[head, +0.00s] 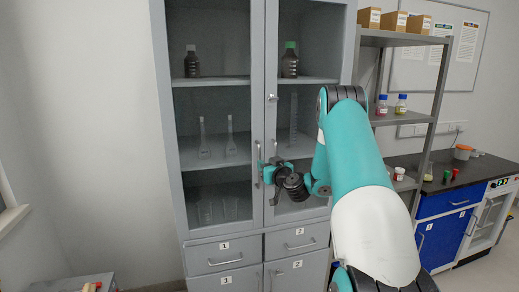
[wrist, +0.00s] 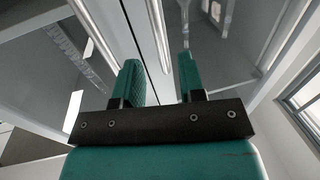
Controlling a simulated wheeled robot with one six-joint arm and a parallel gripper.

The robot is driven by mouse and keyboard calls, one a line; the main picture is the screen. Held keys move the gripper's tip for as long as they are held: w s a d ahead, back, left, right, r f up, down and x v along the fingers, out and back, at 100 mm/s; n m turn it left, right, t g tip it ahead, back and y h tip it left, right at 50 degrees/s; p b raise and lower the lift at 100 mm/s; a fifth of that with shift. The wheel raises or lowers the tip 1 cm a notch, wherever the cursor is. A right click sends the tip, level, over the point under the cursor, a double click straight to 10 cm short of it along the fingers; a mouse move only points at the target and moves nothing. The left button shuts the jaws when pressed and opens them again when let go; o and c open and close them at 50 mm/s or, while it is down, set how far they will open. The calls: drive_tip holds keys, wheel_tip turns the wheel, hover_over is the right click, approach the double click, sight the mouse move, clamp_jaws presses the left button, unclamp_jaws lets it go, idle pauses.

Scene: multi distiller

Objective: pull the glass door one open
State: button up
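The grey cabinet has two glass doors, both looking shut. The left glass door (head: 214,127) stands above the drawer marked 1; I take it as door one. Its thin vertical metal handle (head: 258,150) is beside the middle seam. My gripper (head: 264,172) is at this handle, in front of the seam. In the wrist view, my teal fingers (wrist: 160,82) are apart, and the left door's bar handle (wrist: 158,30) runs into the gap between them. I see no finger closed on it. The lower part of the handle is partly hidden by the gripper.
The right glass door (head: 310,60) has its own handle close by, which shows left of my fingers in the wrist view (wrist: 92,28). Bottles and flasks stand inside the cabinet. A metal shelf rack (head: 405,40) stands to the right. The floor left of the cabinet looks mostly clear.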

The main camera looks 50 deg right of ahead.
drive_tip(key=p+x, duration=0.3)
drive_tip(key=x, duration=0.3)
drive_tip(key=shift+c, duration=0.3)
clamp_jaws()
